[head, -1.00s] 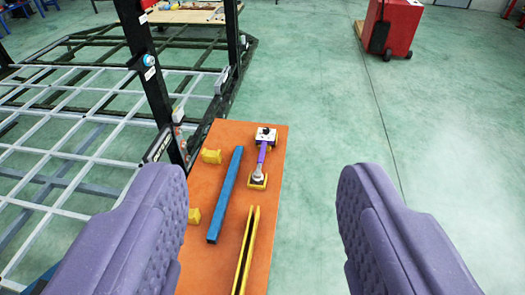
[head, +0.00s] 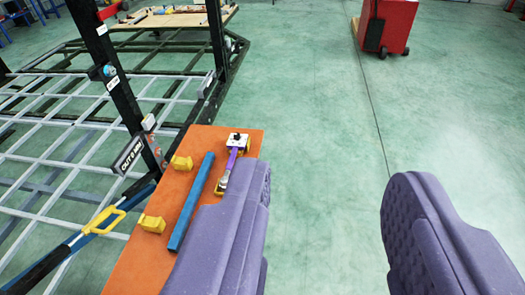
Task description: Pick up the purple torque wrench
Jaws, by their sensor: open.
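The purple torque wrench (head: 231,163) lies on the orange tabletop (head: 190,148), near its right edge. Its far end meets a small white block with a black knob (head: 237,142). Its silver near end rests by a yellow holder (head: 219,187), partly hidden by my gripper's left finger. My gripper (head: 320,235) is open and empty, with two wide-apart purple padded fingers. The left finger reaches over the right side of the table, just in front of the wrench in the picture. The right finger is over the green floor.
A blue bar (head: 192,200) lies left of the wrench, with yellow blocks (head: 152,223) beside it. A black and grey trailer frame (head: 60,130) with an upright post stands along the left. A red cabinet (head: 388,25) stands far right. The floor on the right is clear.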

